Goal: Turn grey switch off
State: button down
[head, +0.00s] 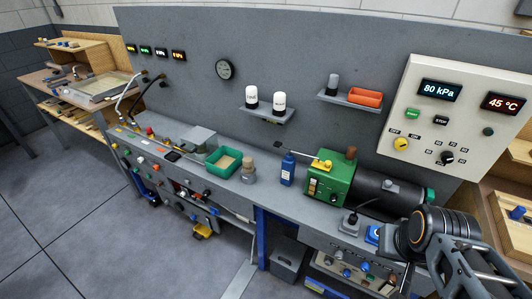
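A small grey switch box (348,228) with a dark lever stands on the front of the grey bench, below the black cylinder of the green pump. Its lever appears tilted up to the right; its on or off state cannot be read. A blue switch-like block (374,234) sits just right of it. My gripper (388,240) comes in from the lower right, close to the blue block and a short way right of the grey switch. It seems apart from the grey switch. Its fingertips are too small and partly hidden to tell if they are open.
The green pump (329,184) with its black cylinder (387,192) stands behind the switch. A blue bottle (287,169) and a green tray (223,161) are further left. A cream control panel (447,115) shows 80 kPa and 45 °C. Open floor lies at left.

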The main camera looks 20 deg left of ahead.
aim_at(338, 256)
jog(key=z, duration=1.65)
jog(key=k, duration=0.7)
jog(key=u, duration=1.65)
